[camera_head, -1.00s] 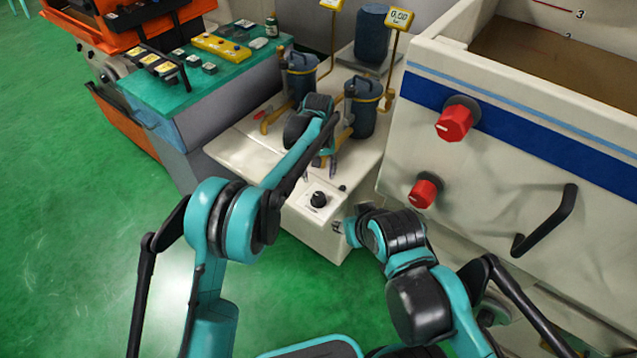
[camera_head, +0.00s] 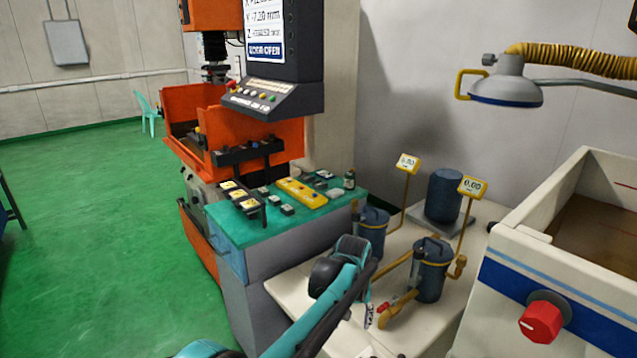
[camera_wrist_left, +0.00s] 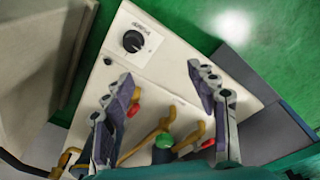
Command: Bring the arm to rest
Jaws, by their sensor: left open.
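My left arm (camera_head: 325,305) comes up from the bottom of the head view and reaches over the cream pump unit (camera_head: 290,297). My left gripper (camera_head: 369,314) points down beside the dark blue filter canister (camera_head: 430,270) and is partly hidden behind the wrist. In the left wrist view the left gripper's fingers (camera_wrist_left: 160,115) are spread wide, with nothing held between them. Yellow pipes (camera_wrist_left: 160,130) and a green-topped part (camera_wrist_left: 164,141) show beyond the fingers. My right gripper is not in view.
A second canister (camera_head: 372,232) and two yellow gauges (camera_head: 472,187) stand close by. A teal-topped bench (camera_head: 290,232) with small parts is behind left, before an orange machine (camera_head: 215,130). A cream tank (camera_head: 560,265) with a red knob (camera_head: 541,322) is right. Green floor (camera_head: 90,220) is open at left.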

